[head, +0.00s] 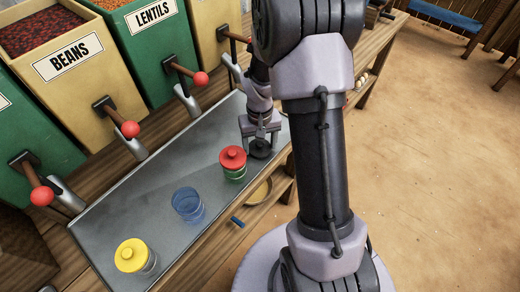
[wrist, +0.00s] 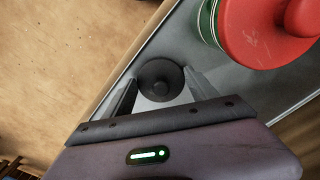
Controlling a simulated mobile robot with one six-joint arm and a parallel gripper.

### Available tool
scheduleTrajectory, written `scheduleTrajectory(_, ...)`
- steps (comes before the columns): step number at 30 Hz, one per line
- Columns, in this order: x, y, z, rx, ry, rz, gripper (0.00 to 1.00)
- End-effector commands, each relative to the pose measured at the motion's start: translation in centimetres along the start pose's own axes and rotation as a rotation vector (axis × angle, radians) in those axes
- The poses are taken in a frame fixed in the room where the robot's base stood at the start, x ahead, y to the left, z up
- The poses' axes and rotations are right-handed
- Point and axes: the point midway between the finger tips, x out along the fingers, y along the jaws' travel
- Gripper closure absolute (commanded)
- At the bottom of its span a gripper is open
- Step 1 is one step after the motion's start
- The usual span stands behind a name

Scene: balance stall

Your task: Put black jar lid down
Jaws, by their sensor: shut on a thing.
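The black jar lid (head: 261,148) is at the tips of my gripper (head: 260,133), by the right part of the grey metal counter. In the wrist view the round black lid (wrist: 161,80) sits between the two fingers of my gripper (wrist: 158,88), which is shut on it. I cannot tell whether the lid touches the counter surface. A green-banded jar with a red lid (head: 233,158) stands just left of my gripper. The red lid (wrist: 285,25) also shows large at the upper right of the wrist view.
The grey counter (head: 150,205) also holds an open blue glass jar (head: 187,204) and a jar with a yellow lid (head: 131,256). Bean and lentil dispensers with red-knobbed levers (head: 130,129) line the back. A yellowish bowl (head: 259,192) sits below the counter's front edge.

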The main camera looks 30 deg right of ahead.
Motion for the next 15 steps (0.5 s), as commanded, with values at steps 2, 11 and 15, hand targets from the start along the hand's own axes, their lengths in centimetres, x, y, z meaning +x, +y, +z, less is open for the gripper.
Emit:
scheduleTrajectory(2,0.98,0.00,-0.01,0.000,0.000,0.000,0.70)
scheduleTrajectory(11,1.08,0.01,-0.02,0.000,0.001,0.000,0.70)
scheduleTrajectory(15,0.95,0.01,-0.02,0.000,0.001,0.000,0.11)
